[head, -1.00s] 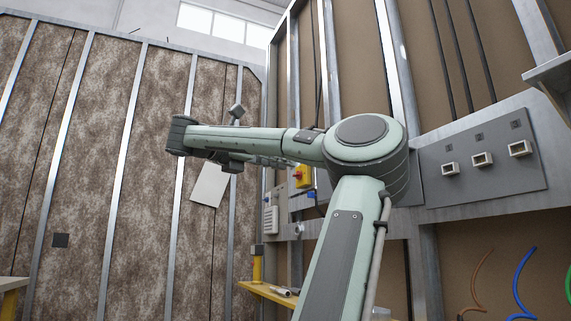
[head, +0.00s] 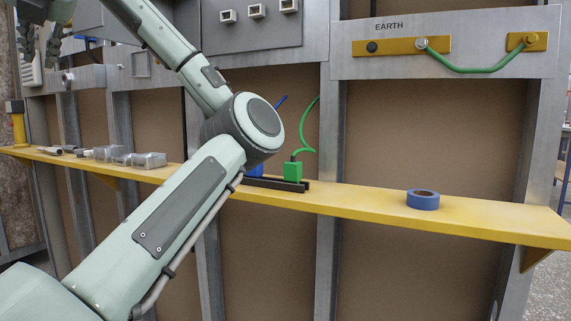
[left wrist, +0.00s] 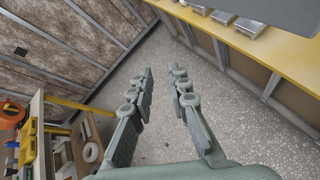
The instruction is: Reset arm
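My left arm (head: 150,225) crosses the left half of the head view, bent at a round elbow joint, with its forearm running up to the top left. My left gripper (head: 42,42) hangs at the top left corner of that view, partly cut off. In the left wrist view my left gripper (left wrist: 161,72) is open, its two fingers apart with nothing between them and bare speckled floor beyond. My right gripper is in neither view.
A yellow shelf (head: 345,203) runs along the wall. On it are blue tape (head: 422,199), a green plug (head: 292,172) and metal boxes (head: 150,160). An earth bar (head: 485,45) is at upper right. A wooden bench (left wrist: 75,150) stands lower left in the wrist view.

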